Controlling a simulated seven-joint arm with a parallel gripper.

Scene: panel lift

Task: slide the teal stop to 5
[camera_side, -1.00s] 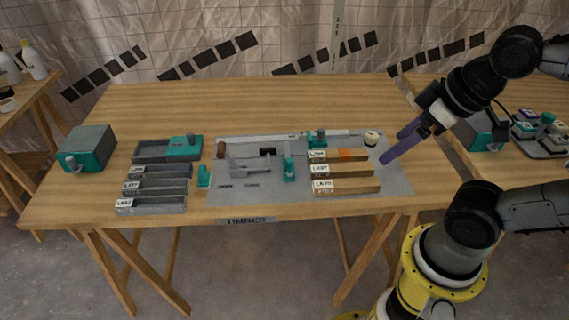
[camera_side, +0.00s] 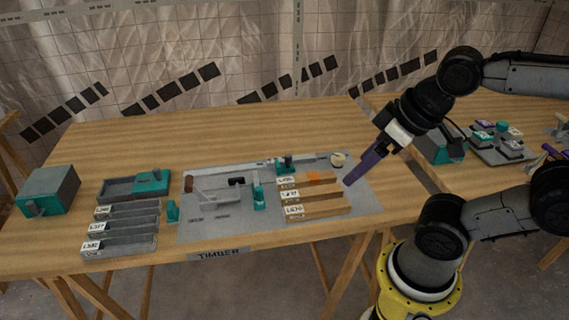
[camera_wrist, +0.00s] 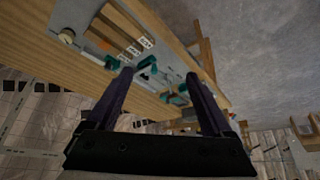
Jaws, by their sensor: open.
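A teal stop (camera_side: 285,165) sits on the long grey rail along the back of the grey panel (camera_side: 205,228), in the side view. A second teal piece (camera_side: 259,198) stands upright near the panel's middle; I cannot tell for certain which is the named stop. No number 5 is readable. My gripper (camera_side: 348,183) is open and empty, its purple fingers pointing down at the panel's right edge, right of both teal pieces. In the wrist view the two fingers of my gripper (camera_wrist: 158,76) are spread apart, with teal pieces (camera_wrist: 147,65) seen beyond them.
Labelled wooden strips (camera_side: 318,210) lie on the panel's right part, close to my fingers. A pale round knob (camera_side: 338,159) stands at its back right corner. Grey labelled trays (camera_side: 120,243) and a grey-teal box (camera_side: 48,190) are left. The table's back (camera_side: 230,130) is clear.

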